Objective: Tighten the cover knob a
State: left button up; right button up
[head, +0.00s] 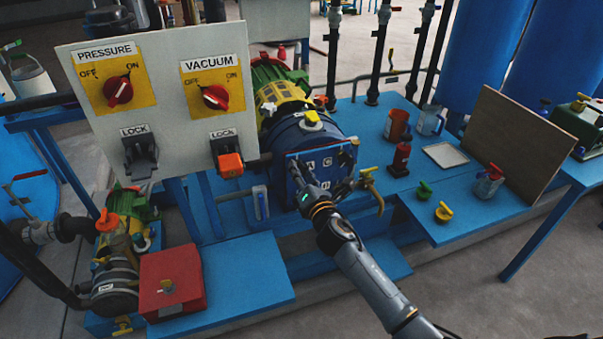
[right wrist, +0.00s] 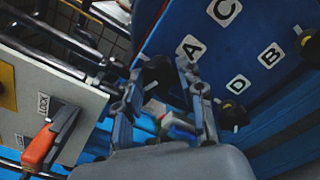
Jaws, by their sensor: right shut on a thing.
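The blue autoclave cover (head: 325,165) faces me in the middle of the head view, with white letter labels. The right wrist view shows labels A, B, C and D on the cover (right wrist: 225,55). Cover knob a (right wrist: 157,72) is a dark knob at the cover's edge beside label A. My right gripper (right wrist: 163,82) has its fingers on either side of this knob and is shut on it. In the head view my right gripper (head: 308,184) reaches the cover's left side and hides the knob. My left gripper is not in view.
A panel (head: 150,60) with red switches and two lock levers stands close left of the cover. Other dark knobs (right wrist: 234,113) sit along the cover's edge. A blue bench (head: 455,195) at right holds bottles, a tray and a brown board.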

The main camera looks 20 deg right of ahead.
jog(key=shift+m+p, duration=0.4)
jog(key=shift+m, duration=6.3)
jog(key=o, duration=1.2)
